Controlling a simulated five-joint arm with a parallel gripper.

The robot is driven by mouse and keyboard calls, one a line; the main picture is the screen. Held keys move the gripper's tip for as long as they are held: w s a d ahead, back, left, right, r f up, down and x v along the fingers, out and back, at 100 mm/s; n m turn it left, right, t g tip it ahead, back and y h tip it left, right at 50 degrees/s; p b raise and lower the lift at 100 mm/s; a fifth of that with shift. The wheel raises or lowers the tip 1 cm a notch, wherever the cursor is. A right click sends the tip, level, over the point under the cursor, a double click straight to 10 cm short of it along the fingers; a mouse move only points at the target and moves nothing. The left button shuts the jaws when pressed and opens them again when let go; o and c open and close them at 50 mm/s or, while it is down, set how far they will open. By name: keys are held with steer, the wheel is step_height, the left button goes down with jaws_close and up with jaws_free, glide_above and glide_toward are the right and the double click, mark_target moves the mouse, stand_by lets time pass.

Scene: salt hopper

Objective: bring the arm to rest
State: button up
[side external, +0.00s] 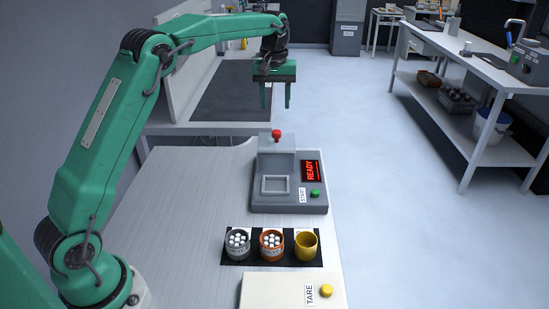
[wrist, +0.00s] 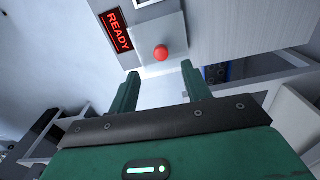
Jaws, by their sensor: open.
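My gripper (side external: 276,98) hangs from my green arm, pointing down, high above and beyond the grey machine (side external: 262,204). Its two green fingers are apart with nothing between them. In the wrist view my gripper (wrist: 160,85) is also open and empty. The machine has a red knob (side external: 276,135) on top, a red READY display (side external: 310,171) and a green START button (side external: 315,194). The red knob (wrist: 161,53) shows just beyond the fingertips in the wrist view, and the display reads READY there too.
A grey cup (side external: 238,253) and an orange cup (side external: 271,253), both holding white pieces, stand beside a yellow cup (side external: 306,254) on a black mat. A pale box with a TARE label and yellow button (side external: 327,291) is in front. The left tabletop (side external: 180,200) is clear.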

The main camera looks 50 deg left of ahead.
steer(key=s+d+r+m+t, duration=0.1)
steer(key=s+d+r+m, duration=0.2)
steer(key=s, duration=0.5)
steer(key=s+d+r+m+t, duration=0.1)
steer(key=s+d+r+t, duration=0.15)
steer(key=s+r, duration=0.45)
steer(key=s+d+f+m+t, duration=0.1)
steer(key=s+f, duration=0.3)
steer(key=s, duration=0.6)
steer(key=s+d+f+m, duration=0.3)
steer(key=s+f, duration=0.1)
steer(key=s, duration=0.5)
steer(key=shift+s+f+t, duration=0.2)
steer(key=shift+s+t, duration=0.15)
